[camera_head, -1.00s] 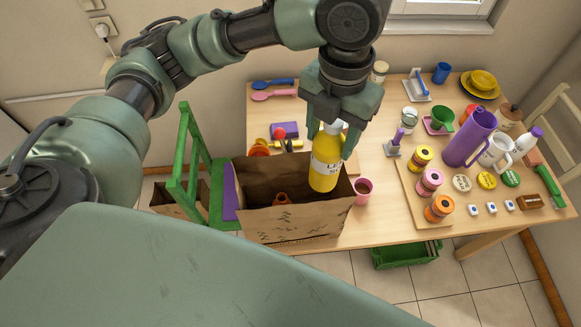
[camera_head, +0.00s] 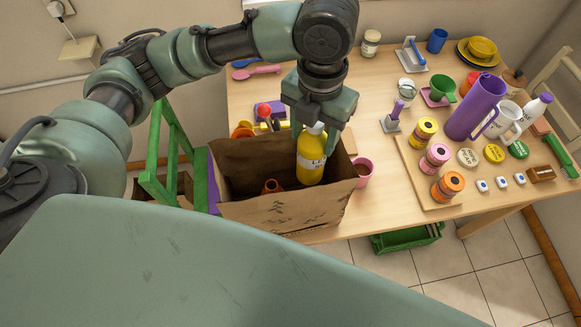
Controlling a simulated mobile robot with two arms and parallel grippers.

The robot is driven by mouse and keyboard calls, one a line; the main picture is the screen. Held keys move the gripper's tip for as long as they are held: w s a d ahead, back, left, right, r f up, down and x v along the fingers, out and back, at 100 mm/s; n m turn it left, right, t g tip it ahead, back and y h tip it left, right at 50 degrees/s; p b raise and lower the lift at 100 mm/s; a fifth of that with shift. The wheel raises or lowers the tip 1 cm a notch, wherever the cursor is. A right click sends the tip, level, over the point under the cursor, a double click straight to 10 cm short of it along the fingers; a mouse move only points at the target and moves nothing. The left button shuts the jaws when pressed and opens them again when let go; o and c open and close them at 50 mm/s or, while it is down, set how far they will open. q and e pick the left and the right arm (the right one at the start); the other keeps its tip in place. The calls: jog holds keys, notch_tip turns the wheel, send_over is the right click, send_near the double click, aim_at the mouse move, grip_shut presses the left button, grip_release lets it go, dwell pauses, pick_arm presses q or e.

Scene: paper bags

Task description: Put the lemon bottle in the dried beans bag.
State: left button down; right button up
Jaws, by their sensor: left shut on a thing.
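The yellow lemon bottle (camera_head: 311,160) with a white cap is upright in my left gripper (camera_head: 317,128). The fingers are shut on it near its top. Its lower part is inside the mouth of the brown paper bag (camera_head: 290,210), at the bag's right side. The bag stands open at the table's front left edge. Its printed label is too unclear to read, so I cannot tell from it that this is the dried beans bag. An orange-brown thing (camera_head: 271,187) lies inside the bag. My right gripper is not in view.
A pink cup (camera_head: 363,170) stands just right of the bag. A board (camera_head: 420,178) with several spice jars is farther right. A purple jug (camera_head: 475,108) stands behind it. A green chair or ladder frame (camera_head: 160,160) is left of the bag. A green crate (camera_head: 407,238) sits on the floor.

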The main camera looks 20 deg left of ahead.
aim_at(308, 183)
pick_arm(q)
notch_tip(308, 183, down, 15)
jog(key=shift+s+r+p, duration=0.1)
jog(key=shift+r+p, duration=0.1)
jog(key=shift+p, duration=0.9)
notch_tip(308, 183, down, 5)
jog(key=shift+r+p, duration=0.15)
jog(key=shift+p, duration=0.2)
jog(key=c, duration=0.6)
grip_release()
